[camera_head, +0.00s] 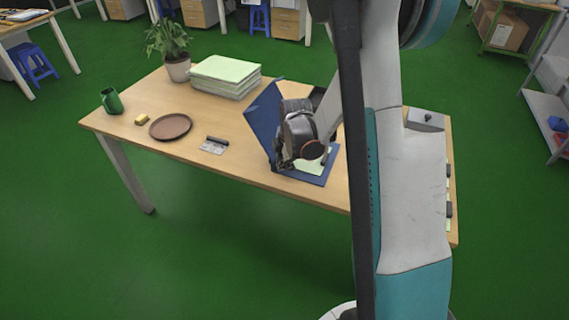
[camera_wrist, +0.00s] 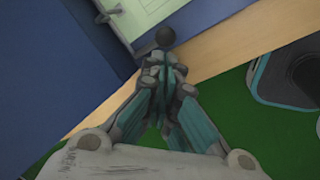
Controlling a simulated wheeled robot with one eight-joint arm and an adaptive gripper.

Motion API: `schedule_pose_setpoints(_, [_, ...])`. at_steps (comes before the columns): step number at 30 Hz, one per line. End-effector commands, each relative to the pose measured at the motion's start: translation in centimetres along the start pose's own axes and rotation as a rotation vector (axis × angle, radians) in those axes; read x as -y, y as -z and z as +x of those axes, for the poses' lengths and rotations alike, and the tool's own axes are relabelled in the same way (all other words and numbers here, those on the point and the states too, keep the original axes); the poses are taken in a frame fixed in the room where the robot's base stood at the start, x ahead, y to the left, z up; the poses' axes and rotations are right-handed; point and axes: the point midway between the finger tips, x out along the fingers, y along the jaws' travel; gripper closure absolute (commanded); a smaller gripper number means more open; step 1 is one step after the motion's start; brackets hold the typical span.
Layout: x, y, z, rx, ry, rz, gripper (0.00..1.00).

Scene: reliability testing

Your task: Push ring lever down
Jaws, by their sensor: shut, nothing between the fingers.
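A blue binder (camera_head: 262,118) stands open near the table's front edge, its left cover tilted up; its blue surface fills the left of the wrist view (camera_wrist: 45,70). Pale green paper (camera_wrist: 148,14) lies inside it. A grey metal ring fitting (camera_wrist: 108,12) shows at the top. A dark round knob (camera_wrist: 165,37), apparently the lever's end, sits at the paper's near edge. My gripper (camera_wrist: 164,72) is shut and empty, its tips just short of the knob in the picture; contact cannot be told. In the head view my gripper (camera_head: 284,162) is over the binder, hiding the lever.
Left on the wooden table (camera_head: 240,165) are a brown plate (camera_head: 170,126), a green mug (camera_head: 111,101), a yellow block (camera_head: 142,120) and a dark-topped small item (camera_head: 214,145). Behind are a paper stack (camera_head: 226,76) and a potted plant (camera_head: 172,48). A grey box (camera_head: 425,120) stands right.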

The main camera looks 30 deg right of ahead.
Motion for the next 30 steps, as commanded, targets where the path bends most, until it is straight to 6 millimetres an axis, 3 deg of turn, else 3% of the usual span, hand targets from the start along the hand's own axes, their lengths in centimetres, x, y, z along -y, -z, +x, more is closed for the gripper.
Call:
schedule_pose_setpoints(23, [-1.0,1.4,0.2,0.0,0.0,-0.001,1.0])
schedule_pose_setpoints(30, [-1.8,4.4,-1.7,0.001,0.0,-0.002,1.0])
